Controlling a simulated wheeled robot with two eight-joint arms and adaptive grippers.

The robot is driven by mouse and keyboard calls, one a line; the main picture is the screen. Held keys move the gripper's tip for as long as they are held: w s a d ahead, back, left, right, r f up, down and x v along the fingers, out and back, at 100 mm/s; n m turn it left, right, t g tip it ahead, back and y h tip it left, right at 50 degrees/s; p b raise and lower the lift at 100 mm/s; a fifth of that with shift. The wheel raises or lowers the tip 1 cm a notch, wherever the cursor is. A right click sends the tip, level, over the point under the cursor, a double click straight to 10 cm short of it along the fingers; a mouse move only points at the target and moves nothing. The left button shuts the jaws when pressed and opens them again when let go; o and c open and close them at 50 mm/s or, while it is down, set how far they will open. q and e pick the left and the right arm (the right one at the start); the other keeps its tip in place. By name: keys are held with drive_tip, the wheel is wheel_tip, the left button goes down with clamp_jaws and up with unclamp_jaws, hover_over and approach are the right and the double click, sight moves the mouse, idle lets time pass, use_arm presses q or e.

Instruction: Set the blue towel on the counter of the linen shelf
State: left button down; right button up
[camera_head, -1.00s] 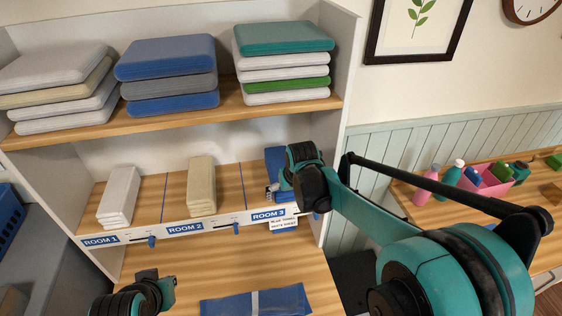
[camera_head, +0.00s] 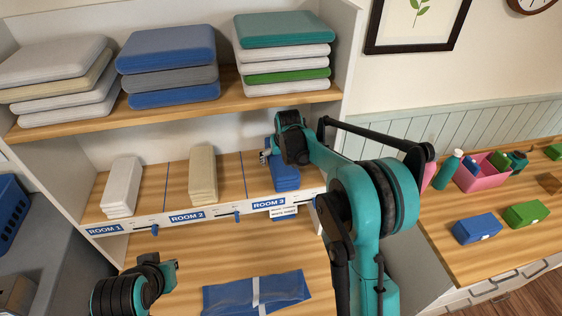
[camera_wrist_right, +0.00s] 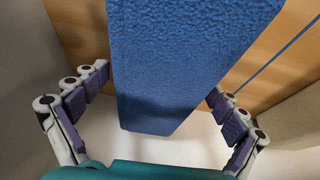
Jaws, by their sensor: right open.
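A folded blue towel (camera_head: 286,177) lies in the ROOM 3 section of the linen shelf (camera_head: 222,199), partly hidden by my right arm. My right gripper (camera_head: 266,156) is at this towel. In the right wrist view the towel (camera_wrist_right: 180,60) lies between the open fingers (camera_wrist_right: 158,84), with visible gaps on both sides near the fingertips. The wooden counter (camera_head: 190,262) below carries a flat blue cloth (camera_head: 228,297) with a pale band. My left gripper (camera_head: 168,272) is at the lower left over the counter; its jaws are not clear.
A white stack (camera_head: 122,185) and a beige stack (camera_head: 203,175) stand in ROOM 1 and ROOM 2. Folded linens fill the upper shelf (camera_head: 200,112). A side table (camera_head: 470,215) at right holds a pink bin (camera_head: 482,172), bottles and blue and green packs.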

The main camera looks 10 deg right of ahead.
drive_tip(key=shift+w+f, duration=0.15)
drive_tip(key=shift+f, duration=0.25)
drive_tip(key=shift+c, duration=0.4)
drive_tip(key=c, duration=1.4)
drive_tip(key=shift+o, duration=0.2)
drive_tip(key=shift+r, duration=0.25)
